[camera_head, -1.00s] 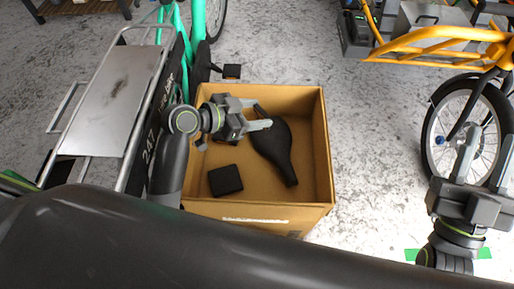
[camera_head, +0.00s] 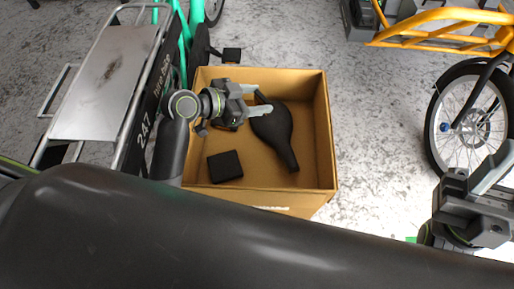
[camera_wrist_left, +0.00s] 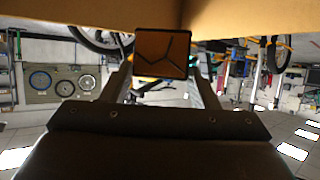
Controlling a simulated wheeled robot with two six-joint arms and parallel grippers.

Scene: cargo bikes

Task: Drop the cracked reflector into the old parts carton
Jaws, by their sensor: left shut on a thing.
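The cracked reflector (camera_wrist_left: 161,53) is an orange square with dark crack lines and a black rim. In the left wrist view it sits between the two fingers of my left gripper (camera_head: 258,100), which is shut on it. In the head view the gripper hides most or all of the reflector. The old parts carton (camera_head: 321,130) is an open brown box, and my left gripper is over its opening, towards the left side. Inside the carton lie a black saddle (camera_head: 275,130) and a black block (camera_head: 225,166). My right gripper (camera_head: 500,170) is empty at the right edge, fingers apart.
A cargo bike with a grey deck (camera_head: 103,82) and the number 247 stands left of the carton. A black pedal (camera_head: 231,55) is just behind the carton. An orange cargo bike (camera_head: 440,38) stands at the right. Grey floor lies between carton and orange bike.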

